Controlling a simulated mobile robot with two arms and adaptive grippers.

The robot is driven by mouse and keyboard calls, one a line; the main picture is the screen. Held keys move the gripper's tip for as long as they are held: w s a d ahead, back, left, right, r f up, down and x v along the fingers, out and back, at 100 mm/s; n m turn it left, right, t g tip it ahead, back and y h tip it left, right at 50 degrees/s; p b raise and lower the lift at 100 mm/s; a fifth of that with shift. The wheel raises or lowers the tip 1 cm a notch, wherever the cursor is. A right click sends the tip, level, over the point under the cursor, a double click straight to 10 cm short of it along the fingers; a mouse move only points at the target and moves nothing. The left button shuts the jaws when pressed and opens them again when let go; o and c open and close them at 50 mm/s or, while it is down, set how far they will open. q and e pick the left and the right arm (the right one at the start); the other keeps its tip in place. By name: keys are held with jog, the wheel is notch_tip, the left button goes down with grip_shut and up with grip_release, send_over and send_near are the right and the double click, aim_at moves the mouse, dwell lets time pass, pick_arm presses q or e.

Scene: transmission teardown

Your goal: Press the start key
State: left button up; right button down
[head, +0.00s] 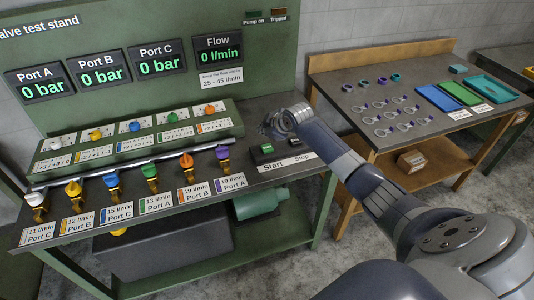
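The start key (267,149) is a small green-topped key on a dark box, above the "Start" label at the right end of the valve test stand's bench. A second dark key box (287,143) stands to its right, above the "Stop" label. The arm coming in from the right is mine. My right gripper (270,127) is just behind and above the start key in the picture, and I cannot tell whether it touches anything. Its fingers are too small and unclear to tell open from shut. My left gripper is out of view.
Colored valves on a pipe (150,171) and a sloped panel of knobs (140,132) stand left of the keys. Displays (218,52) read 0 bar and 0 l/min. A wooden-edged table (345,65) with clips and colored trays (460,93) stands at right.

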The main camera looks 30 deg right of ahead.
aim_at(265, 149)
notch_tip(265, 149, down, 4)
jog(key=shift+r+b, duration=0.25)
jog(key=shift+b, duration=0.65)
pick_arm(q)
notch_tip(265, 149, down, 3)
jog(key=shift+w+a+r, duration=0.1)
pick_arm(e)
jog(key=shift+f, duration=0.2)
jog(key=shift+f, duration=0.15)
jog(key=shift+f, duration=0.25)
pick_arm(q)
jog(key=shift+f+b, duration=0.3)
jog(key=shift+b, duration=0.05)
pick_arm(e)
jog(key=shift+f, duration=0.5)
dwell(0.6)
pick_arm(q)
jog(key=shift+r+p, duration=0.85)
pick_arm(e)
jog(key=shift+r, duration=0.85)
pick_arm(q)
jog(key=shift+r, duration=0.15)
pick_arm(e)
jog(key=shift+r, duration=0.15)
